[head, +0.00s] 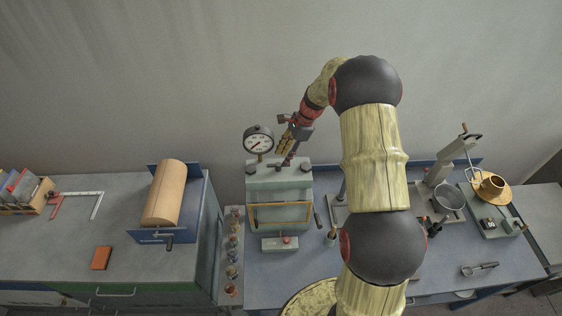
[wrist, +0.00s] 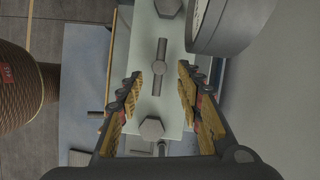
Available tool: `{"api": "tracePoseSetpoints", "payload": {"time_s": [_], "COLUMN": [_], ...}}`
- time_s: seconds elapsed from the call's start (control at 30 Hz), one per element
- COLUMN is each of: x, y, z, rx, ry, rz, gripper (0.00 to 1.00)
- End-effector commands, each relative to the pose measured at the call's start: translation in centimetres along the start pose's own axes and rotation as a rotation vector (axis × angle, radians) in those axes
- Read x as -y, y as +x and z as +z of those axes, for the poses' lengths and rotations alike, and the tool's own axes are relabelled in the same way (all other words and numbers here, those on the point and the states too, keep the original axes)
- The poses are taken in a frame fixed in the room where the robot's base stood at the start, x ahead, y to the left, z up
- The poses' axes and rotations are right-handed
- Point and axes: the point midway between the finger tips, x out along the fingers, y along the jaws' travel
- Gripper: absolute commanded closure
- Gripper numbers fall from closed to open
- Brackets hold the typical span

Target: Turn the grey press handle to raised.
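The pale green press (head: 280,182) stands on the bench in the head view. On its top plate, a short grey bar handle (wrist: 160,67) with a round hub shows in the wrist view, between two hexagonal bolts. My gripper (head: 284,152) is above the press top, pointing down. In the wrist view my gripper (wrist: 160,92) is open, one finger on each side of the plate's middle, with the bar handle seen between and just beyond the tips. I see no contact. A dark lever (head: 317,218) is also at the press's right side.
A round gauge (head: 258,140) rises close beside my gripper; it also fills the upper right of the wrist view (wrist: 225,25). A rack of small bottles (head: 233,250) stands left of the press. An arbor press (head: 450,160) stands to the right.

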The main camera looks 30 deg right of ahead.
Motion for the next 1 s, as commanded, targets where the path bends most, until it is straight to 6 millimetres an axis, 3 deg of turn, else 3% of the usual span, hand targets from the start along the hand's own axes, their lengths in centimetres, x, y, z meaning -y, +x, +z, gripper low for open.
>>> {"api": "tracePoseSetpoints", "payload": {"time_s": [0.2, 0.4, 1.0], "x": [0.1, 0.0, 0.0], "y": [-4.4, -6.8, -7.4], "z": [0.0, -0.1, 0.0], "rx": [-0.001, -0.001, 0.000], "ry": [0.000, 0.000, 0.000], "rz": [-0.002, -0.001, 0.001], "gripper": [0.64, 0.64, 0.64]}}
